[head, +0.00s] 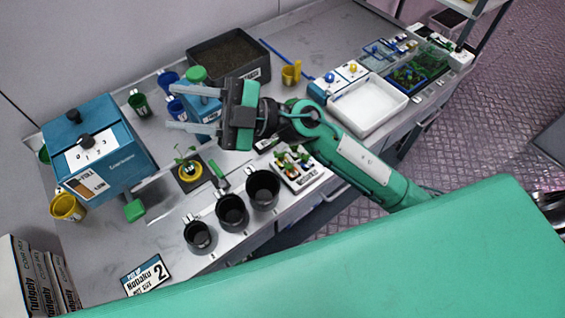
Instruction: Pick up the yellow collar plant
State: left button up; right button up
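The yellow collar plant (188,172) is a small green seedling with a yellow ring around its base. It stands on a dark square spot on the grey bench, left of centre. My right gripper (174,108) is open, its two pale fingers pointing left. In the picture it is above and to the right of the plant, over the blue box with the green top. No plant shows between its fingers. My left gripper is not in view.
Several black pots (232,212) stand in front of the plant. A blue machine (97,150) stands left, a dark soil tray (228,62) behind. A white tray (367,106) and a seedling tray (300,178) are right. A green-handled tool (217,174) lies beside the plant.

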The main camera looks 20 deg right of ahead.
notch_tip(320, 180, down, 5)
jog(key=s+a+n+g+h, duration=0.2)
jog(key=n+g+h, duration=0.2)
jog(key=g+h, duration=0.15)
jog(key=m+t+h, duration=0.3)
jog(key=m+h, duration=0.1)
jog(key=h, duration=1.3)
send_over(281, 155)
notch_tip(281, 155, down, 12)
notch_tip(281, 155, down, 8)
jog(key=shift+s+d+r+p, duration=0.1)
jog(key=shift+r+p, duration=0.1)
jog(key=shift+p, duration=1)
jog(key=shift+f+p, duration=0.4)
jog(key=shift+f, duration=0.05)
notch_tip(281, 155, down, 4)
jog(key=shift+f+p, duration=0.1)
jog(key=shift+p, duration=1)
jog(key=shift+a+f, duration=0.2)
jog(key=shift+f, duration=0.05)
grip_shut()
